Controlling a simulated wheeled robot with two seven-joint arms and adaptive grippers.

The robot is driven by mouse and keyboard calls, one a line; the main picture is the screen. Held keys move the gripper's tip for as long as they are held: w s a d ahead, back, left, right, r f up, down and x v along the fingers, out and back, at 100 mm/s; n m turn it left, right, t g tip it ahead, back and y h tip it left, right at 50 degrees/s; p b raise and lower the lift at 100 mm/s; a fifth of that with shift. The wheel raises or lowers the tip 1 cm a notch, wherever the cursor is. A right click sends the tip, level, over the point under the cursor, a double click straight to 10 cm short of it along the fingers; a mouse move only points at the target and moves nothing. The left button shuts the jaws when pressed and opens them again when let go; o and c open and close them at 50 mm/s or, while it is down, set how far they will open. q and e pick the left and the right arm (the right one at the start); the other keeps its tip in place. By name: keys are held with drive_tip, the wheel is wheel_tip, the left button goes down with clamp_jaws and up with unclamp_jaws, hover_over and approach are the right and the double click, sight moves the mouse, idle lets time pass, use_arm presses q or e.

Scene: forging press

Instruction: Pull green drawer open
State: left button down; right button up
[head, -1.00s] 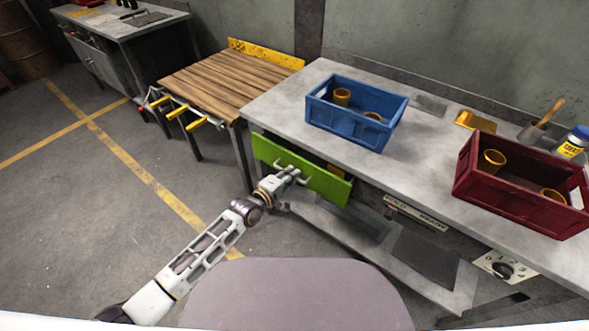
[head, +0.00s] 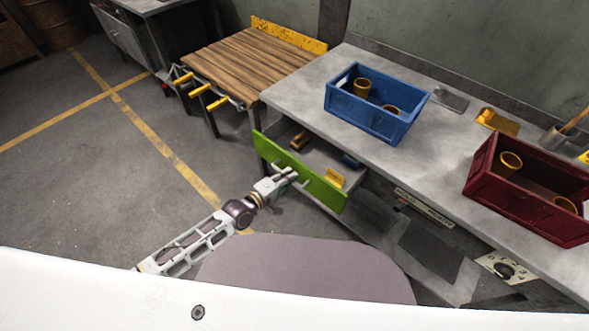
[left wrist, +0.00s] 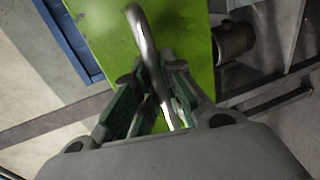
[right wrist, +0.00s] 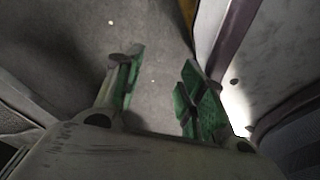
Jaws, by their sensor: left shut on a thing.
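The green drawer (head: 318,187) under the grey workbench stands partly open, its inside showing behind the green front. My left gripper (head: 291,178) is at the drawer front, shut on its metal handle. In the left wrist view the curved handle (left wrist: 146,42) runs between the fingers of my left gripper (left wrist: 157,95), with the green front (left wrist: 185,30) behind it. My right gripper (right wrist: 156,82) shows only in the right wrist view. Its fingers are apart with nothing between them, above the grey floor.
The workbench (head: 300,85) carries a blue crate (head: 365,118) and a dark red crate (head: 520,208), each with yellow cylinders. Inside the drawer are a brown item (head: 300,141) and a yellow item (head: 334,178). A wooden-topped table (head: 245,65) stands left. The floor at left is clear.

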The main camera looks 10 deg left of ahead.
use_arm(q)
drive_tip(key=f+p+v, duration=0.2)
drive_tip(key=p+v, duration=0.1)
drive_tip(key=v, duration=0.9)
drive_tip(key=shift+s+a+f, duration=0.2)
drive_tip(key=shift+f, duration=0.1)
use_arm(e)
drive_tip(key=s+d, duration=0.4)
drive_tip(key=s, duration=0.2)
drive_tip(key=shift+s+g, duration=0.3)
drive_tip(key=shift+s, duration=0.1)
drive_tip(key=shift+r, duration=0.1)
use_arm(q)
drive_tip(key=c, duration=1.5)
unclamp_jaws()
drive_tip(key=shift+s, duration=0.15)
drive_tip(key=shift+v, duration=5.9)
drive_tip(key=shift+m, duration=0.3)
